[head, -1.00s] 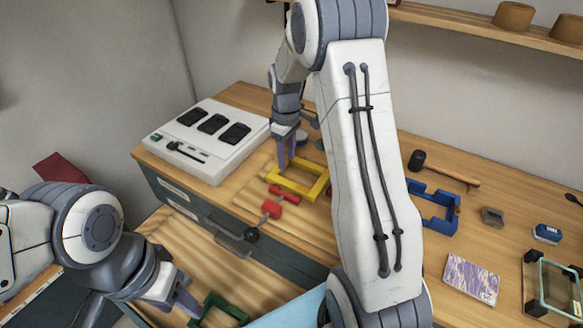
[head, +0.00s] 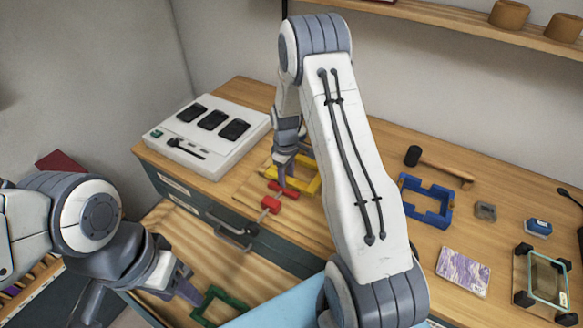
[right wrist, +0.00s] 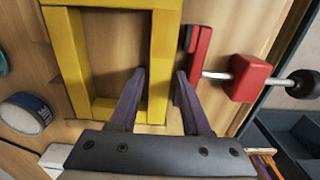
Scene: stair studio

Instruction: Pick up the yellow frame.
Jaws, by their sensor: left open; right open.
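The yellow frame (head: 313,184) lies on the wooden worktop, partly hidden behind my right gripper and arm in the head view. In the right wrist view the yellow frame (right wrist: 165,60) fills the upper left, an open rectangle of square bars. My right gripper (head: 283,178) is open and low over it. In the right wrist view the fingers of my right gripper (right wrist: 161,72) stand on either side of the frame's right bar; I cannot tell if they touch it. My left gripper (head: 190,293) is open, at the lower left beside the green frame (head: 212,312).
A red clamp (right wrist: 240,80) lies close beside my right gripper's outer finger. A white device (head: 207,140) stands behind on the left. A blue frame (head: 428,217), a hammer (head: 440,168) and a purple patterned block (head: 463,271) lie to the right.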

